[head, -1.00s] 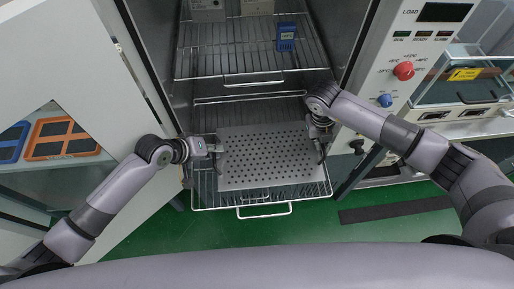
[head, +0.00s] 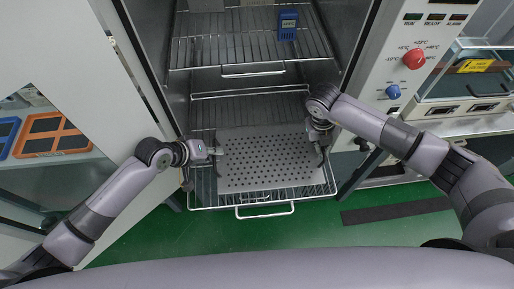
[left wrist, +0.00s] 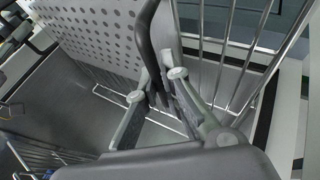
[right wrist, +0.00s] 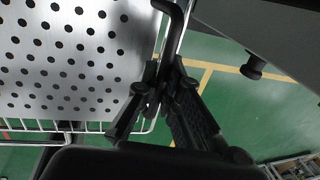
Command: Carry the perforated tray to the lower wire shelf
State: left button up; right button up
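The perforated tray (head: 264,160) is a grey metal plate with rows of round holes and dark side handles. It lies level over the front part of the pulled-out lower wire shelf (head: 264,212); I cannot tell whether it touches the wires. My left gripper (head: 216,150) is shut on the tray's left handle; its fingers (left wrist: 160,92) close around the dark bar in the left wrist view. My right gripper (head: 318,146) is shut on the right handle (right wrist: 176,20), with its fingers (right wrist: 162,85) meeting on it. The tray (right wrist: 70,50) fills the upper left of the right wrist view.
An upper wire shelf (head: 250,70) holds a blue meter (head: 287,24). The open chamber door (head: 80,90) stands at the left and the control panel (head: 425,45) at the right. Wire shelf shows bare behind the tray. Orange and blue bins (head: 50,135) are at far left.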

pick_arm(q)
jog(key=shift+o, duration=0.8)
jog(key=shift+a, duration=0.1)
pick_arm(e)
jog(key=shift+o, duration=0.8)
jog(key=shift+d, duration=0.1)
pick_arm(q)
jog(key=o, duration=0.3)
pick_arm(e)
jog(key=o, duration=0.3)
jog(key=shift+r, duration=0.15)
pick_arm(q)
jog(key=v, duration=1.2)
pick_arm(e)
jog(key=a+r, duration=0.1)
jog(key=r, duration=0.6)
jog(key=a+r, duration=0.1)
jog(key=r, duration=0.3)
jog(key=shift+a+r, duration=0.3)
